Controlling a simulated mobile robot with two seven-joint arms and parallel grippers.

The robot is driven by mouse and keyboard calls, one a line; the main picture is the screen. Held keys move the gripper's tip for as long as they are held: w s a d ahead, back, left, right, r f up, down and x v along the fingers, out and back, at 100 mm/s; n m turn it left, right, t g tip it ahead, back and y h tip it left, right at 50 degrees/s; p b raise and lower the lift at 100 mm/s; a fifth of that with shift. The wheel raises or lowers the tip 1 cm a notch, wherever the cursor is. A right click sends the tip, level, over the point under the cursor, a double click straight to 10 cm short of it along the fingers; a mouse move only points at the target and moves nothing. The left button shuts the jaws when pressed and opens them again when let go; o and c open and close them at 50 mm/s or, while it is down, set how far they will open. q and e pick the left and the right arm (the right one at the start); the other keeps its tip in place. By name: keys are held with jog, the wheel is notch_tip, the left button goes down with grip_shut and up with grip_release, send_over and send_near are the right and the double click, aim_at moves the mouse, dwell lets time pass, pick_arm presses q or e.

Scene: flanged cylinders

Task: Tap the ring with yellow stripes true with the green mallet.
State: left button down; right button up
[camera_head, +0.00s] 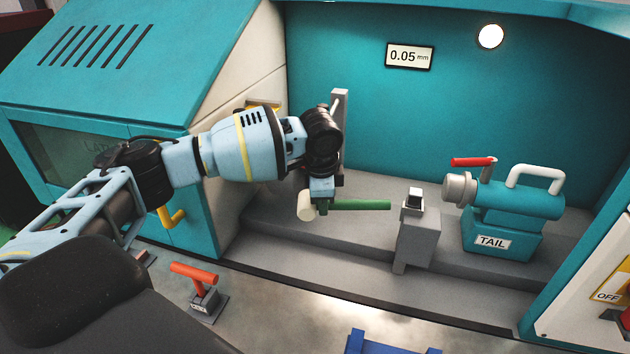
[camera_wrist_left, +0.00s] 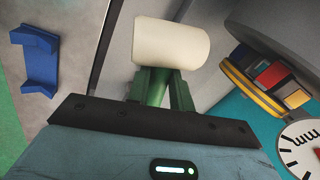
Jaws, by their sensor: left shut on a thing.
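My left gripper (camera_head: 322,200) is shut on the green mallet (camera_head: 360,205), which it holds above the lathe bed with the handle pointing right. The mallet's off-white head is on the left in the head view and also shows in the left wrist view (camera_wrist_left: 172,43). A yellow-edged round part (camera_wrist_left: 250,92) with red and dark blocks shows at the right of the left wrist view, apart from the mallet head. I cannot tell if it is the ring with yellow stripes. In the head view my left arm hides most of that area. My right gripper is not in view.
The tailstock (camera_head: 512,215) stands on the bed at the right, with a grey block (camera_head: 418,238) left of it. A red-handled lever (camera_head: 197,280) is at the front. A blue stand (camera_head: 385,343) shows at the bottom. A gauge dial (camera_wrist_left: 302,150) is near the round part.

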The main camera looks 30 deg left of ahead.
pick_arm(q)
jog(key=shift+s+d, duration=0.1)
jog(key=shift+s, duration=0.35)
jog(key=s+d, duration=0.1)
jog(key=s, duration=0.6)
jog(key=shift+d, duration=0.35)
